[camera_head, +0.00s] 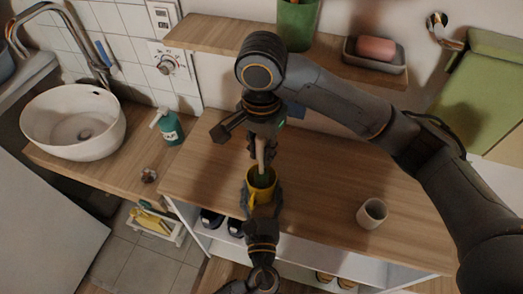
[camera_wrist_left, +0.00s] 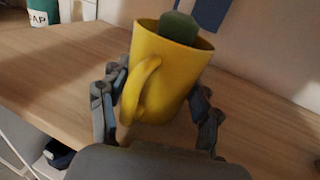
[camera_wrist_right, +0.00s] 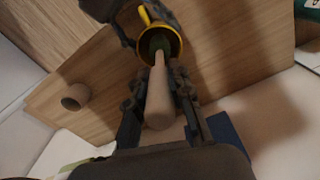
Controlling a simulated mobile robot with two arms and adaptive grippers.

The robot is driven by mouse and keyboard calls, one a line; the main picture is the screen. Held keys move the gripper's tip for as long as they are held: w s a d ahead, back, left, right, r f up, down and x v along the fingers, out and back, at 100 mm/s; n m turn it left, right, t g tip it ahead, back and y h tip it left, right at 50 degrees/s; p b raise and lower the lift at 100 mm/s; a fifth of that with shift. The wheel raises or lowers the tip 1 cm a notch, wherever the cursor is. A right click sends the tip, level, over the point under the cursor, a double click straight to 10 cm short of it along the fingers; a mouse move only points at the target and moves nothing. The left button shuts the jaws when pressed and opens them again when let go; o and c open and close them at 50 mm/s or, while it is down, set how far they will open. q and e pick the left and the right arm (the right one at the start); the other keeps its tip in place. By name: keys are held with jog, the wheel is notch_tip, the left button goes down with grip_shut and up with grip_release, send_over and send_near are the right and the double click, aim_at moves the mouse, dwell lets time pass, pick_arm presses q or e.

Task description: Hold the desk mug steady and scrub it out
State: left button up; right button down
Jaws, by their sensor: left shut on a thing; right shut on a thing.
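A yellow mug (camera_head: 260,188) is over the wooden desk (camera_head: 325,185) near its front edge. In the left wrist view the mug (camera_wrist_left: 160,75) is slightly tilted, with its handle facing the camera. My left gripper (camera_head: 262,205) is shut around the mug's sides, and its fingers (camera_wrist_left: 158,112) show on both sides. My right gripper (camera_wrist_right: 155,95) is above the mug, shut on the pale handle of a scrubbing brush (camera_wrist_right: 158,95). The brush's green head (camera_wrist_left: 179,27) is inside the mug's mouth. Its lower end is hidden by the mug wall.
A beige cup (camera_head: 371,213) stands on the desk to the right. A white basin (camera_head: 73,122) and a teal soap bottle (camera_head: 170,127) are at left. A shelf (camera_head: 215,34) above holds a green container (camera_head: 297,24) and a soap dish (camera_head: 374,56).

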jog(key=shift+r, duration=4.65)
pick_arm(q)
jog(key=o, duration=1.4)
jog(key=s, duration=1.2)
